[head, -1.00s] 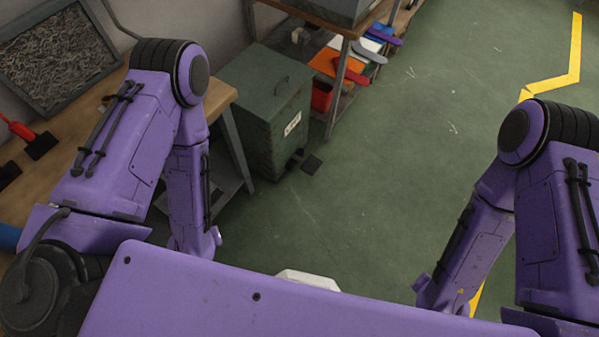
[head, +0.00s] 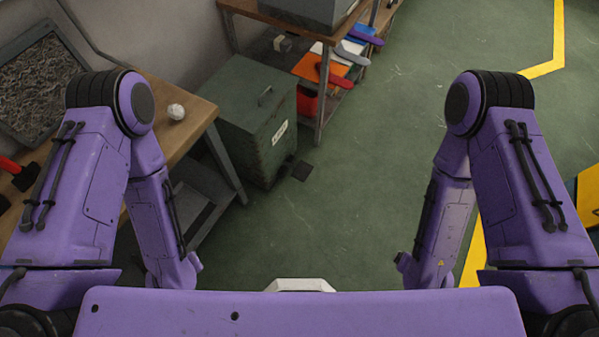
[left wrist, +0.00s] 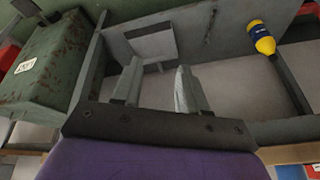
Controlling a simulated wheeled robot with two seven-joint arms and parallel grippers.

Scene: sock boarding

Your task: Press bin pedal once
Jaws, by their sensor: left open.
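The bin (head: 235,132) is a green box with a white label and a handle on its lid. It stands on the floor beside the wooden bench, with its lid down. Its dark pedal (head: 301,171) sticks out low at the front, near the floor. The bin (left wrist: 45,62) also shows at the left of the left wrist view; the pedal cannot be made out there. My left gripper (left wrist: 160,88) is open and empty, with its two fingers apart and the bin off to its left. Both grippers are hidden in the head view, and nothing touches the pedal there.
The wooden bench (head: 200,118) with a white ball (head: 176,112) is left of the bin. A shelf unit (head: 322,105) with coloured boards and a red container (head: 307,101) stands behind. Green floor (head: 370,180) is clear to the right. A yellow-blue bottle (left wrist: 262,38) shows in the wrist view.

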